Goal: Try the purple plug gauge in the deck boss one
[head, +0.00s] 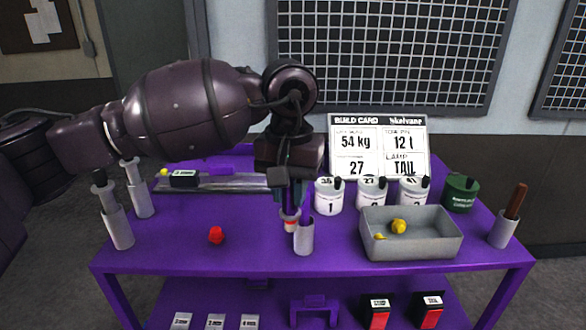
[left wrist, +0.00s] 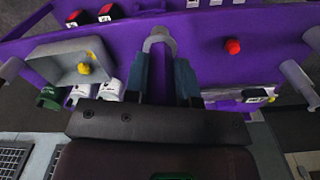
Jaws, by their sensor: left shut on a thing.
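My left gripper (head: 288,190) points down over the middle of the table. In the left wrist view its fingers (left wrist: 166,84) are shut on the purple plug gauge (left wrist: 160,68), a slim purple piece. The purple plug gauge (head: 306,208) stands nearly upright at the mouth of a grey upright cylinder (head: 303,240). The cylinder's rim shows in the left wrist view (left wrist: 158,35). Its lower end seems to be inside the rim; how deep is hidden. No label for boss one is readable. My right gripper is not in view.
White numbered canisters (head: 329,196) and a green one (head: 461,192) stand behind a grey bin (head: 412,245) with yellow pieces. A red piece (head: 216,235) lies left. Grey cylinders (head: 119,230) with dark tops stand far left, another (head: 502,232) with a brown handle far right.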

